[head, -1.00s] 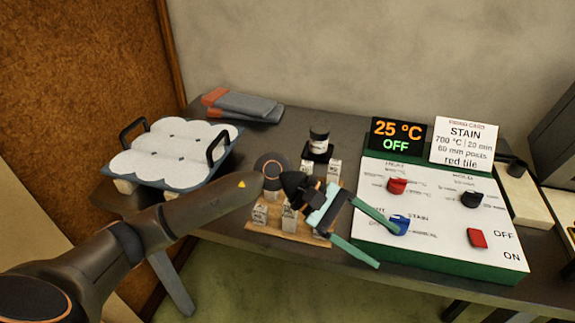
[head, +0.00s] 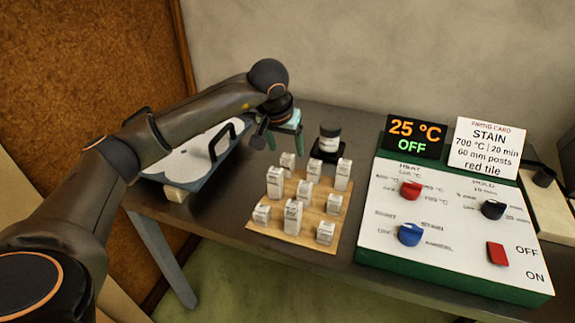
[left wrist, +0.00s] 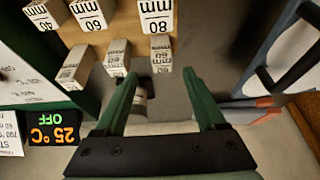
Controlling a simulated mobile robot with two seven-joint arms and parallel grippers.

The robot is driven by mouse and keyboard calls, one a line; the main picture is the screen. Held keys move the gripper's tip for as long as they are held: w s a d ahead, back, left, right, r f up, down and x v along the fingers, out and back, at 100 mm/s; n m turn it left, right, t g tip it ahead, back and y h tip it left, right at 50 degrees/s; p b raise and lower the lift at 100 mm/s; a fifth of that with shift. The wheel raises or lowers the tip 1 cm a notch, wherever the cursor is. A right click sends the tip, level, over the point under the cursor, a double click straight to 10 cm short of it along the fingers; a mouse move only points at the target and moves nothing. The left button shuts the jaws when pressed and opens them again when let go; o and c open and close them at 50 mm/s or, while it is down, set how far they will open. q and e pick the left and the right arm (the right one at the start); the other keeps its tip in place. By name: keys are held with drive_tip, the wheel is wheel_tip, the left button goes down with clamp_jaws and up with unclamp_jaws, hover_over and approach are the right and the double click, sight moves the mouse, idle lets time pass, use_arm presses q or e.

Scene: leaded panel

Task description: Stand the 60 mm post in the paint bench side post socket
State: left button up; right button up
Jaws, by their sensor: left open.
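Several pale labelled posts stand upright on a wooden board (head: 250,233) on the table. In the left wrist view, one in the middle column has a 60 mm label (left wrist: 92,14), between posts marked 40 mm (left wrist: 44,13) and 80 mm (left wrist: 157,16). Labels are too small to read in the head view. My left gripper (head: 287,122) is open and empty behind the board's back left, above the table. Its fingers also show in the left wrist view (left wrist: 160,76), apart from all posts. I cannot make out a paint bench or side socket. My right gripper is not in view.
A handled tray (head: 182,165) lies left, partly behind my arm.

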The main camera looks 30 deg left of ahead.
sight(287, 157)
use_arm(q)
drive_tip(key=shift+x, duration=3.1)
drive_tip(key=shift+s+a, duration=0.1)
drive_tip(key=shift+a, duration=0.1)
drive_tip(key=shift+c, duration=0.4)
clamp_jaws()
